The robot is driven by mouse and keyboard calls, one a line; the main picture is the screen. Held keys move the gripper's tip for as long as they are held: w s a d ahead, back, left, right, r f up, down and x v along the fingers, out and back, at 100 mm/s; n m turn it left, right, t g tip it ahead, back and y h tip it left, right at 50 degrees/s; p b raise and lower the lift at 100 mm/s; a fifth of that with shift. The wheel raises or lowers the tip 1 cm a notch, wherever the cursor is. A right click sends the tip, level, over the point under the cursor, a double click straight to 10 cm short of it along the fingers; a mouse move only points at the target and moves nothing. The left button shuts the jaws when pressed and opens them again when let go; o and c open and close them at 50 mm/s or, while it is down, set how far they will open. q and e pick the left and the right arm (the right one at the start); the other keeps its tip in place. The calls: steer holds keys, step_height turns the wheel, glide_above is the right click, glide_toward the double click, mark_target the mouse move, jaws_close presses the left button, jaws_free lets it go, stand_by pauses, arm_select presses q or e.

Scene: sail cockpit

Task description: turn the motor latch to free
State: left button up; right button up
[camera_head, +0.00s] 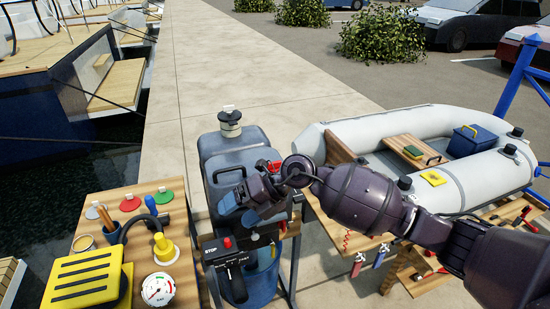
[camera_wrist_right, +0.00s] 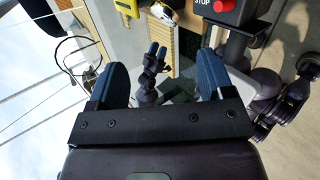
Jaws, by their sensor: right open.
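The grey-blue outboard motor (camera_head: 235,145) stands upright at the quay's edge, with a dark cap on top. My right gripper (camera_head: 239,212) is open in front of the motor's lower body, with nothing seen between its fingers. Its blue fingers also show in the right wrist view (camera_wrist_right: 160,85). A small red part (camera_head: 274,166) shows at the motor's right side, just above my wrist. I cannot tell which part is the latch; my gripper and wrist hide some of the motor. My left gripper (camera_wrist_right: 157,52) appears small in the right wrist view; its opening is unclear.
A STOP panel with a red button (camera_head: 227,242) and black lever stands below my gripper. A wooden table (camera_head: 185,215) at left carries a yellow box, a gauge and coloured discs. A grey inflatable boat (camera_head: 350,130) lies right. The quay behind the motor is clear.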

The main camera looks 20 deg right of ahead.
steer(key=w+d+r+t+h, duration=0.1)
steer(key=w+d+r+h, duration=0.2)
steer(key=w+d+h, duration=0.2)
steer(key=t+h+p, duration=0.1)
steer(key=t+h, duration=0.1)
steer(key=h, duration=0.4)
glide_toward(274, 163)
steer(key=x, duration=0.8)
steer(key=shift+p, duration=0.4)
steer(key=shift+w+f, duration=0.25)
steer(key=shift+f, duration=0.4)
steer(key=shift+t, duration=0.3)
steer(key=c, duration=0.9)
